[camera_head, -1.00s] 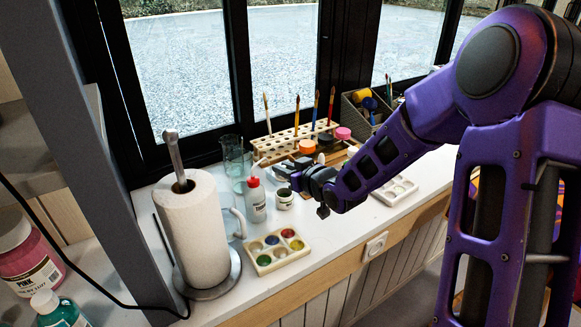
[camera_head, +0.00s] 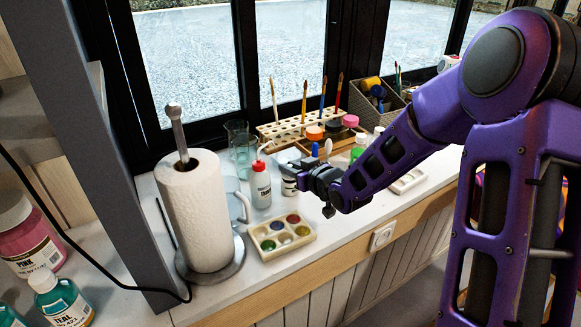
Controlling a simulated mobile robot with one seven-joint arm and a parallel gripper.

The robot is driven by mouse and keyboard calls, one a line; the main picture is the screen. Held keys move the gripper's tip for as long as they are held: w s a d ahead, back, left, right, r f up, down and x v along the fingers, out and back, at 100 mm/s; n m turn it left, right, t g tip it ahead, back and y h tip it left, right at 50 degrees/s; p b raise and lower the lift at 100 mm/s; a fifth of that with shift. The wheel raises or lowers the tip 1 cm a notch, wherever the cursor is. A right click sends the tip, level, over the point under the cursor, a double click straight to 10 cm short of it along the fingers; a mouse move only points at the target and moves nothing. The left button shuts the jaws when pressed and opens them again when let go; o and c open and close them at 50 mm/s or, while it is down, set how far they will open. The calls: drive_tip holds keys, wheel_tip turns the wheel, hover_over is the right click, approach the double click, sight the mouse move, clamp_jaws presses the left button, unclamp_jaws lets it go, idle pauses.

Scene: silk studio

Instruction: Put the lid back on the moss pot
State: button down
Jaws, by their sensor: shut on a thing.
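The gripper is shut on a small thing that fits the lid. The fingers hide the lid almost wholly, so I cannot tell whether it touches the rim.
The red-capped bottle (camera_head: 261,185) stands close left of the pot. A paint palette (camera_head: 270,248) lies in front. A paper towel roll (camera_head: 195,215) stands at left. A wooden brush rack (camera_head: 290,132) and several capped pots are behind.

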drive_tip(key=shift+f+b, duration=0.5)
drive_tip(key=shift+b, duration=0.1)
idle(0.5)
drive_tip(key=c, duration=0.7)
unclamp_jaws()
drive_tip(key=shift+s+r, duration=0.1)
drive_tip(key=shift+r, duration=0.05)
